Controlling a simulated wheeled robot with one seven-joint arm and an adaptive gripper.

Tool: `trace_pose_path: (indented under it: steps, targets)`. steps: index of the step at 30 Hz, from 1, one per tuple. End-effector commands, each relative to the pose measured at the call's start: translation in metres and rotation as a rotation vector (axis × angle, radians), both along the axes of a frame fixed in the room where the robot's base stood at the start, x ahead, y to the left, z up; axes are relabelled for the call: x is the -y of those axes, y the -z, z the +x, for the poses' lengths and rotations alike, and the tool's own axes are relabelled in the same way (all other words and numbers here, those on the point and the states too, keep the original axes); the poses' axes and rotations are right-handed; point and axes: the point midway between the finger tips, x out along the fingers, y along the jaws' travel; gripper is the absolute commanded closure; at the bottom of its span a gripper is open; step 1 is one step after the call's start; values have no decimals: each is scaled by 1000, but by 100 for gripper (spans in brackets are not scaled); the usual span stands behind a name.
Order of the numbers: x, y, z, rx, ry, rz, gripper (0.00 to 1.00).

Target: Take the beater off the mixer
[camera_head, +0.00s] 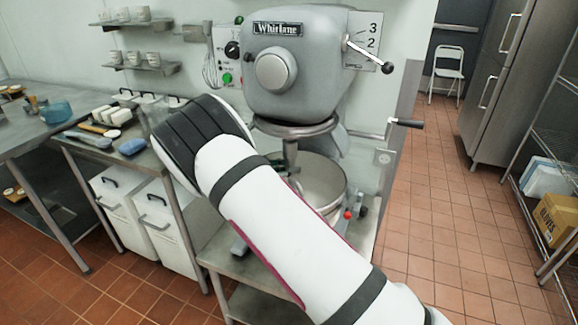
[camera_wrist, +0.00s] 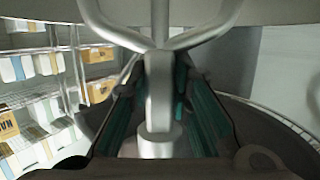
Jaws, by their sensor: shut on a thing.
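The grey mixer (camera_head: 300,70) stands in the middle of the head view, with a metal bowl (camera_head: 328,185) below its head. A short grey shaft (camera_head: 291,152) hangs from the head toward the bowl. In the wrist view the beater (camera_wrist: 158,95) is a pale metal stem with curved arms spreading at the top of the picture and a thicker collar at the bottom. My gripper (camera_wrist: 160,82) has its dark, green-edged fingers on both sides of the stem and is shut on it.
A mixer lever (camera_head: 375,57) and a second handle (camera_head: 405,123) stick out to the right. A steel counter with trays (camera_head: 105,118) stands at left, with white bins (camera_head: 160,230) underneath. The tiled floor at right (camera_head: 440,220) is clear.

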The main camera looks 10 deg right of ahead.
Motion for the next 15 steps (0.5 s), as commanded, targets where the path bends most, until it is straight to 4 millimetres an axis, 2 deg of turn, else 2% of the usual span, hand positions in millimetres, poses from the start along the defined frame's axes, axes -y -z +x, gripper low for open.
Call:
trace_pose_path:
  steps: [6, 15]
  targets:
    - [0, 15, 1, 0, 0, 0, 100]
    - [0, 20, -1, -3, -1, 1, 100]
